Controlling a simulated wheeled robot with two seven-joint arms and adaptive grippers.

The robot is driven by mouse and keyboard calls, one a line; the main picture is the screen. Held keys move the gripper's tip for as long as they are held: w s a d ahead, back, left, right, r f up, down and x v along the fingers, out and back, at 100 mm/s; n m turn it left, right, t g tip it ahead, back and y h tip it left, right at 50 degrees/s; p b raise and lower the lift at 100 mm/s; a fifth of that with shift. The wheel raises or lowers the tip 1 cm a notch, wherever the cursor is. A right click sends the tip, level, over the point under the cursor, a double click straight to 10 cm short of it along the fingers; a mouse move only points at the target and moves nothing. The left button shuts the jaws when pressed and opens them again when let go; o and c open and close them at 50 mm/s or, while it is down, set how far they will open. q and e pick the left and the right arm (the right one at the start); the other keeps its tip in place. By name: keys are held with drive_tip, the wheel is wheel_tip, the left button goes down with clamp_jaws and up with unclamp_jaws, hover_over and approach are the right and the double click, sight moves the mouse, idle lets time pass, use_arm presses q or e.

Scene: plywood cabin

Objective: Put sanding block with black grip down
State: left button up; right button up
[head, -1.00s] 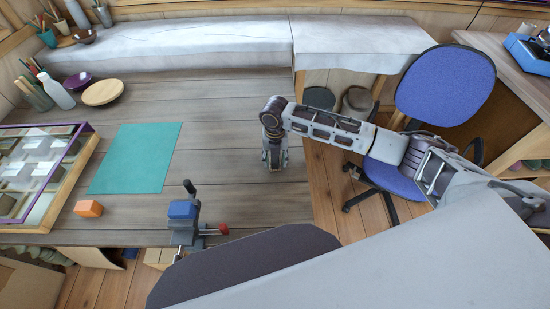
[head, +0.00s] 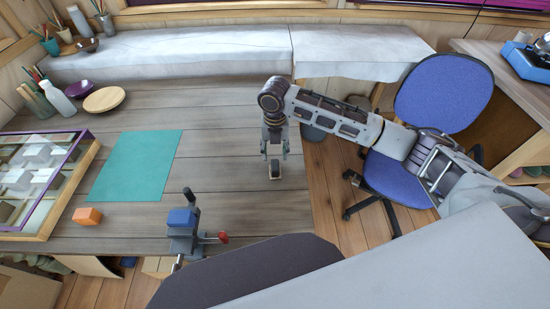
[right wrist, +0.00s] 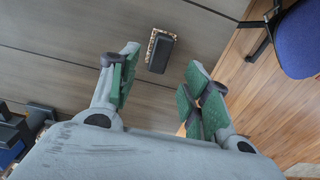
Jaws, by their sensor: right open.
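The sanding block with black grip (right wrist: 159,52) lies on the wooden table, its speckled tan edge showing beside the black grip in the right wrist view. In the head view the block (head: 275,171) is a small dark shape just below my right gripper (head: 274,153), near the table's right edge. In the right wrist view the green-padded fingers of my right gripper (right wrist: 161,72) stand apart, with the block beyond their tips and clear of both. My left gripper is out of view.
A teal mat (head: 136,166), an orange block (head: 87,216) and a glass-topped case (head: 37,180) are to the left. A vise (head: 184,238) with a blue block stands at the front edge. A blue chair (head: 440,95) is at right. The table behind the gripper is clear.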

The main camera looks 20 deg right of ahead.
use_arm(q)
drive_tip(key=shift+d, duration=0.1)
use_arm(e)
wheel_tip(320, 180, up, 4)
drive_tip(key=shift+f, duration=0.25)
idle(0.5)
